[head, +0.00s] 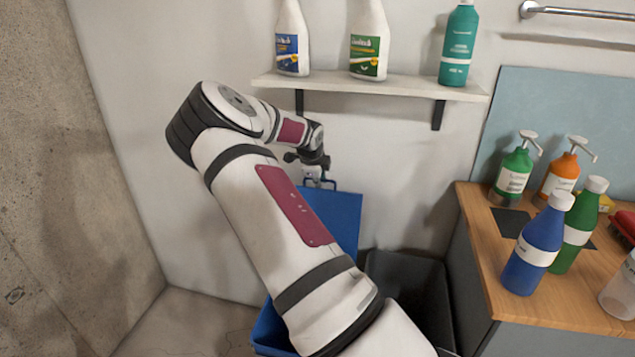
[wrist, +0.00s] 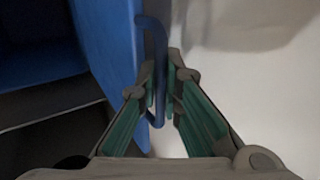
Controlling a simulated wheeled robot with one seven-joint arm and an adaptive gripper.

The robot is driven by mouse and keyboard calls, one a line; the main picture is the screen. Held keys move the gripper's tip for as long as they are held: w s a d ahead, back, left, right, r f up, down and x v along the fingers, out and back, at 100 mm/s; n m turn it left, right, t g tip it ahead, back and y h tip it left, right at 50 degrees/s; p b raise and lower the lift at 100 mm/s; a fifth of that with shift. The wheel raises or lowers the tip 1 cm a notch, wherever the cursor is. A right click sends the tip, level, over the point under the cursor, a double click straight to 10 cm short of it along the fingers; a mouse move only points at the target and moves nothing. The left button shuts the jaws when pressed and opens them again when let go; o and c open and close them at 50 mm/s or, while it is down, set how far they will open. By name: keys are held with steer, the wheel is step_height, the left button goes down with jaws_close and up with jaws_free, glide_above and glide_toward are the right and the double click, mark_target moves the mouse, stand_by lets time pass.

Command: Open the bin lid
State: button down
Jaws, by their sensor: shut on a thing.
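The blue bin lid (head: 337,217) stands raised, close to upright, by the wall behind my arm. Its blue bar handle (wrist: 157,62) runs along the lid's edge in the wrist view. My gripper (head: 317,172) is at the top edge of the lid, with its fingers (wrist: 162,85) closed around the handle. The blue bin (head: 268,330) below shows only in part, since my arm covers most of it. In the wrist view the lid (wrist: 112,45) is left of the fingers, and the bin's inside (wrist: 40,60) shows at the far left.
A dark grey bin (head: 415,290) stands open to the right. A wall shelf (head: 375,86) with several bottles hangs above my gripper. A wooden counter (head: 540,300) with bottles is at right. A concrete wall (head: 70,180) is at left.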

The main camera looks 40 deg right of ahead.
steer(key=shift+a+f, duration=0.1)
steer(key=shift+a, duration=0.05)
steer(key=c, duration=1.7)
jaws_free()
steer(key=v, duration=1.2)
